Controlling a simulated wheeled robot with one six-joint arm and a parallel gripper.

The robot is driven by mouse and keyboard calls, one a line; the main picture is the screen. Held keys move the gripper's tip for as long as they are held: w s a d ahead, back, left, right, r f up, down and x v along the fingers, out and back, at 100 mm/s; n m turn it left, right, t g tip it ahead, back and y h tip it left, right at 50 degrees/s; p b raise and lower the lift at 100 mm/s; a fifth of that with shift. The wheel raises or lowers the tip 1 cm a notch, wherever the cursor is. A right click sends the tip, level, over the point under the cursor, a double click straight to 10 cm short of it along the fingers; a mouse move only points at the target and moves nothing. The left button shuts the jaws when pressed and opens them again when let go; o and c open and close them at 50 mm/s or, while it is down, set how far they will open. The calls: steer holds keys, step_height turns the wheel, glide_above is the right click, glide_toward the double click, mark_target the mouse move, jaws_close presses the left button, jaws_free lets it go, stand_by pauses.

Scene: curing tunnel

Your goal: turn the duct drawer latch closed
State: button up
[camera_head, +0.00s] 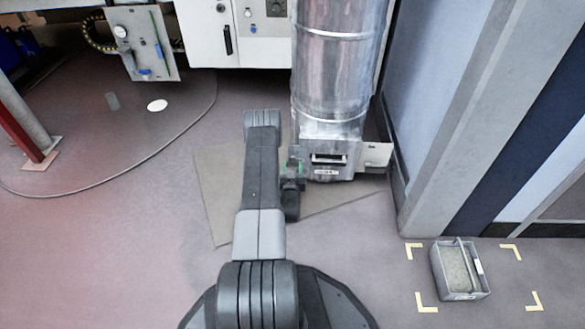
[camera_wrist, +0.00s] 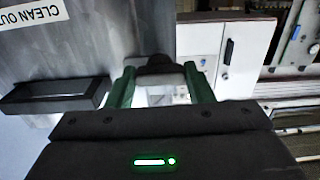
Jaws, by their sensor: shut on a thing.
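The metal duct (camera_head: 338,70) stands upright at the top middle of the head view, with the drawer box (camera_head: 318,172) and its dark handle at its foot. My gripper (camera_head: 293,165) is at the left side of that box. In the wrist view its two green fingers (camera_wrist: 160,78) are shut on a dark knob, the latch (camera_wrist: 155,64). The drawer's dark handle (camera_wrist: 55,97) and a "CLEAN OUT" label (camera_wrist: 32,12) show to the left. The latch is not clear in the head view, and its exact angle cannot be told.
A pale plate (camera_head: 376,155) sticks out right of the drawer box. A white cabinet (camera_head: 205,35) stands behind, left of the duct. A wall panel (camera_head: 440,150) bounds the right. A grey bin (camera_head: 460,270) sits on the floor inside yellow corner marks. The floor at left is mostly clear.

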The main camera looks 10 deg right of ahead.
steer(key=shift+c, duration=0.2)
steer(key=o, duration=1)
steer(key=p+v, duration=0.4)
steer(key=v, duration=1)
steer(key=shift+w, duration=0.15)
steer(key=b+x, duration=0.4)
steer(key=x, duration=0.9)
steer(key=shift+w+d, duration=0.15)
steer(key=shift+w, duration=0.25)
steer(key=shift+m, duration=0.3)
